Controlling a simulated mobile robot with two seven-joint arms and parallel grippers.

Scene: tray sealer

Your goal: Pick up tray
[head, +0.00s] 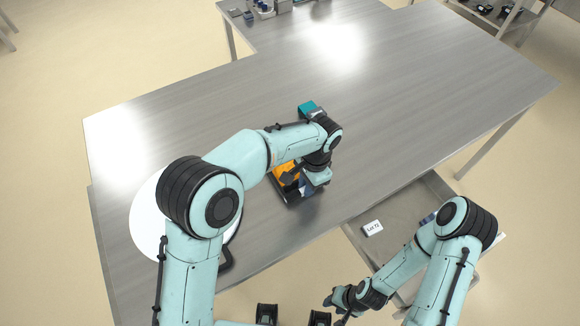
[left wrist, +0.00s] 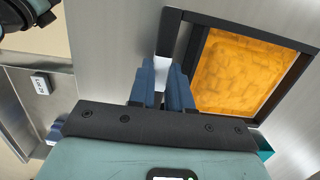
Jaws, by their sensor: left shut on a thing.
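The tray (head: 281,189) is black with an orange filling and lies on the steel table, partly hidden by my left arm in the head view. In the left wrist view the tray (left wrist: 240,22) shows its dark rim around the orange contents. My left gripper (head: 304,191) is at the tray's near right side. Its blue fingers (left wrist: 165,88) are close together at the rim, shut on the tray. My right gripper (head: 331,299) hangs low, off the table's front edge, away from the tray; its fingers are too small to read.
A teal block (head: 308,108) stands just behind my left wrist. A white round object (head: 147,215) lies left, partly behind my arm. An open metal drawer (head: 405,215) with a labelled card (head: 372,228) is at the front right. The table's back right is clear.

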